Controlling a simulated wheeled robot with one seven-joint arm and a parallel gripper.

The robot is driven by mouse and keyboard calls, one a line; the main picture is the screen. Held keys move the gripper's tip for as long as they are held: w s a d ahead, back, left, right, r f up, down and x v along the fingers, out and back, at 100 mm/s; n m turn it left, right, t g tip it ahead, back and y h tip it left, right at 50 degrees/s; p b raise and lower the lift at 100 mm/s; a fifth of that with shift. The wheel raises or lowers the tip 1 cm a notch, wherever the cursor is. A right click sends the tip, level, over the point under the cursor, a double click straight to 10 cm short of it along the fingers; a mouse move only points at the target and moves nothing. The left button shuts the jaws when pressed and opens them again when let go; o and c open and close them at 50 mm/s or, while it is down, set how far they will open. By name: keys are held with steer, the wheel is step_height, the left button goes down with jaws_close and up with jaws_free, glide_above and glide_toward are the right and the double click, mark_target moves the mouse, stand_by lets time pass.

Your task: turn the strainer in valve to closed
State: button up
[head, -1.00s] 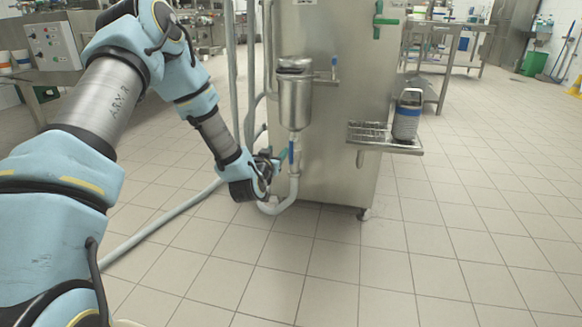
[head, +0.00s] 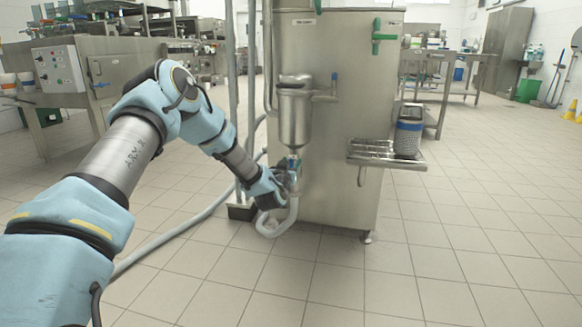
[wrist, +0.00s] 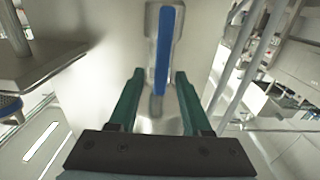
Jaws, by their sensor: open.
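The strainer is a steel canister (head: 295,115) on the left side of the steel machine. Just below it, a valve with a blue lever (head: 293,163) sits on the pipe. A second, smaller blue handle (head: 334,79) is on the side pipe at the strainer's upper right. I cannot tell from any label which is the inlet valve. My gripper (head: 287,178) is at the lower valve, with its green fingers open. In the wrist view the long blue lever (wrist: 164,50) lies along the pipe, its lower part between the fingers (wrist: 158,76); contact is not clear.
The steel machine (head: 345,130) stands close beside my gripper. A drip shelf (head: 370,152) with a blue-and-grey cup (head: 408,138) is on its right. A grey hose (head: 190,225) runs across the floor at left.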

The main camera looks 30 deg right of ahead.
steer(key=shift+w+d, duration=0.2)
jaws_close()
stand_by(0.3)
stand_by(1.1)
